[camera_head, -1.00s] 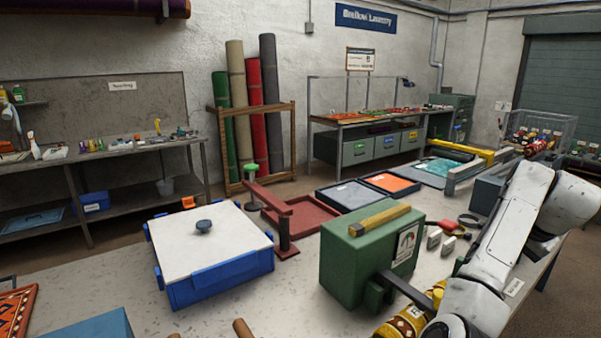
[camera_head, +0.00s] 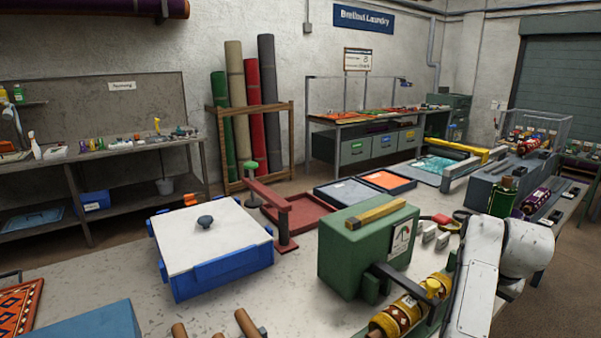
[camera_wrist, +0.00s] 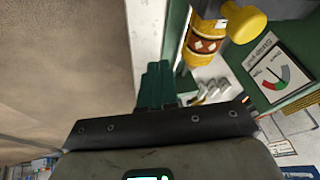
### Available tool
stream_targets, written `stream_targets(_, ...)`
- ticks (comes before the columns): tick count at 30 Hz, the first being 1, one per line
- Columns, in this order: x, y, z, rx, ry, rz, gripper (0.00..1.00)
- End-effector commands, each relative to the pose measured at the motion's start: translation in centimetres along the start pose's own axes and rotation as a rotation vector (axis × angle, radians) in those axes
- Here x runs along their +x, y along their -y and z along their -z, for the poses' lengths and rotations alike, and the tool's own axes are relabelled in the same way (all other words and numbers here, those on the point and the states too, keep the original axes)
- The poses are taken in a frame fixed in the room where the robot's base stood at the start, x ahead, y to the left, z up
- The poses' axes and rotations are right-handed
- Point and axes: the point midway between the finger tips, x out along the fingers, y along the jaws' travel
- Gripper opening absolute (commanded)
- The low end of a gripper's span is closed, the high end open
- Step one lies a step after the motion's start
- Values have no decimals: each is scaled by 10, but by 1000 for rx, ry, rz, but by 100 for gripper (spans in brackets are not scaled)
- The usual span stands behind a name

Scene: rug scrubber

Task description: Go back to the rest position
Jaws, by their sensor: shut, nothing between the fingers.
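My gripper (camera_wrist: 156,84) shows in the wrist view as two green fingers pressed together, with nothing between them. They point up the picture beside a pale table edge, with the brown floor to the left. In the wrist view a yellow patterned roll (camera_wrist: 205,42) with a yellow knob lies to the right of the fingers, apart from them. In the head view my white arm folds at the lower right, and I cannot make out the fingers there. The same roll (camera_head: 407,312) sits in front of the green machine (camera_head: 350,262) in the head view.
A gauge on the green machine shows in the wrist view (camera_wrist: 275,75). A blue bin with a white lid (camera_head: 208,230) stands on the table left of the machine. The floor right of the table is clear.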

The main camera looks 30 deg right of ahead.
Motion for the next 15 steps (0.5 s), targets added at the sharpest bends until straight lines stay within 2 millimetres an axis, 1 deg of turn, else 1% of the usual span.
stream_targets(1, 9, 0, -19, -55, 6, -17, 0)
stream_targets(5, 26, 1, -70, -221, 20, -45, 0)
stream_targets(6, 31, 0, -86, -273, 27, -50, 0)
stream_targets(8, 37, 0, -112, -355, 39, -55, 0)
stream_targets(9, 41, -1, -130, -408, 48, -55, 0)
stream_targets(11, 46, -3, -158, -490, 65, -56, 0)
stream_targets(12, 48, -5, -176, -544, 78, -52, 0)
stream_targets(14, 51, -9, -204, -624, 100, -47, 0)
stream_targets(15, 52, -12, -224, -676, 116, -41, 0)
